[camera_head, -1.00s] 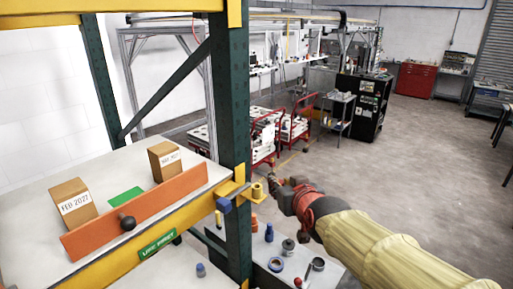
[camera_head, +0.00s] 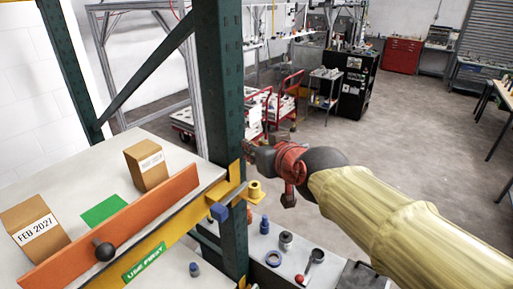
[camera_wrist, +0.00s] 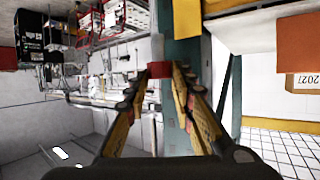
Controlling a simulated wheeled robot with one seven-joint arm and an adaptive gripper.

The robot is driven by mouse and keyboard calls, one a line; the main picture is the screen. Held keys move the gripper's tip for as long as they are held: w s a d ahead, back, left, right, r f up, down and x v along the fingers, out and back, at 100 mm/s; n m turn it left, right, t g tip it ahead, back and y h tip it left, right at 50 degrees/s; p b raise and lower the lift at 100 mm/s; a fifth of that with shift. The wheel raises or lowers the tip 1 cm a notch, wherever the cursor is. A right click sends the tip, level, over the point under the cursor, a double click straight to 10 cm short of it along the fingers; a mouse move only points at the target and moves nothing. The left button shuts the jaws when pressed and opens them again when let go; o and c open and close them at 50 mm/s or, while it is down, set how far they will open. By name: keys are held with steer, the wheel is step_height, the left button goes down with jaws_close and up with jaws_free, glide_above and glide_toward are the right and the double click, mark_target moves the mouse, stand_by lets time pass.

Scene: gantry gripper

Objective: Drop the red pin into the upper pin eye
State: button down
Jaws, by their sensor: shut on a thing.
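My gripper (camera_wrist: 160,72) is shut on the red pin (camera_wrist: 160,68), whose red end shows between the fingertips in the wrist view. In the head view my gripper (camera_head: 250,150) is beside the dark green post, and the pin cannot be made out there. The upper pin eye (camera_head: 254,192) is a yellow ringed piece on the yellow bracket at the post's right side. My gripper appears above it in the head view, apart from it. The depth gap between them is hard to judge.
The green post (camera_head: 222,95) stands close to my gripper. A blue piece (camera_head: 219,211) is at the yellow beam's end. The shelf holds two cartons (camera_head: 146,165) behind an orange board (camera_head: 120,228). A lower grey bench (camera_head: 325,258) carries small parts. Open floor lies to the right.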

steer(key=shift+d+f+b, duration=0.1)
steer(key=shift+b, duration=0.4)
step_height(320, 180, down, 6)
steer(key=b, duration=0.6)
steer(key=shift+r, duration=0.2)
steer(key=shift+b, duration=1)
stand_by(1.2)
steer(key=shift+s+f+b, duration=0.1)
steer(key=shift+f+b, duration=1)
steer(key=shift+b, duration=0.1)
steer(key=shift+r, duration=0.1)
steer(key=shift+r+p, duration=0.3)
steer(key=shift+r, duration=0.25)
